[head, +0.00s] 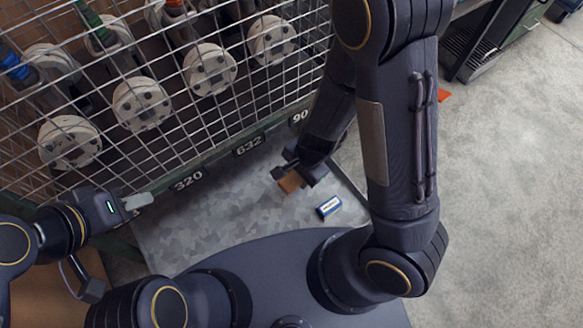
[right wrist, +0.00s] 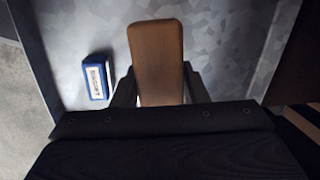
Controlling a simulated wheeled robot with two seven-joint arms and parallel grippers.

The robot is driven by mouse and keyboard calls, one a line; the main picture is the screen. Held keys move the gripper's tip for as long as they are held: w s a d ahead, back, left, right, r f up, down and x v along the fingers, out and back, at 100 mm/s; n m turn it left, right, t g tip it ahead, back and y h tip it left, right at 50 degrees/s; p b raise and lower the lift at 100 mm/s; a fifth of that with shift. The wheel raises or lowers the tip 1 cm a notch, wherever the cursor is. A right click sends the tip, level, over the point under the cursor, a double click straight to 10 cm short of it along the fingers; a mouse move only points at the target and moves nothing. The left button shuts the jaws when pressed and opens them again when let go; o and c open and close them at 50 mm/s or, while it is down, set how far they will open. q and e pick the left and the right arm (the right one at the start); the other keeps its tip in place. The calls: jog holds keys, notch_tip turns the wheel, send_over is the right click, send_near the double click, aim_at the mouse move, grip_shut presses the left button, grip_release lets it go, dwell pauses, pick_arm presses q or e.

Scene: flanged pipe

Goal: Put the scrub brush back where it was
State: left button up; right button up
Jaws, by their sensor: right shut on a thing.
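The scrub brush, seen as a brown wooden block (head: 289,182), is in my right gripper (head: 305,172) above the grey patterned metal surface. In the right wrist view the brush (right wrist: 158,60) stands lengthwise between the two dark fingers of my right gripper (right wrist: 157,88), which are shut on it. Its bristles are not visible. I cannot tell whether the brush touches the surface. My left gripper (head: 136,202) is at the left edge of the surface, far from the brush. Its fingers are too small to tell their opening.
A blue and white box (head: 328,206) lies on the metal surface (head: 185,235) right of the brush; it also shows in the right wrist view (right wrist: 97,78). A wire grid (head: 180,95) with labels 320, 632 and 90 stands behind, with several round flanges beyond it. The surface's left part is clear.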

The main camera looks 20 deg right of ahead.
jog(key=w+f+b, duration=0.3)
jog(key=w+f, duration=0.4)
jog(key=shift+w+f+b, duration=0.1)
jog(key=shift+f+b, duration=0.8)
jog(key=shift+f, duration=0.4)
jog(key=shift+f+b, duration=0.3)
jog(key=shift+f, duration=0.05)
jog(key=o, duration=1)
jog(key=shift+c, duration=0.2)
notch_tip(320, 180, up, 8)
jog(key=s+d+p, duration=0.1)
jog(key=p, duration=0.3)
jog(key=shift+d+p, duration=0.15)
jog(key=shift+p, duration=0.25)
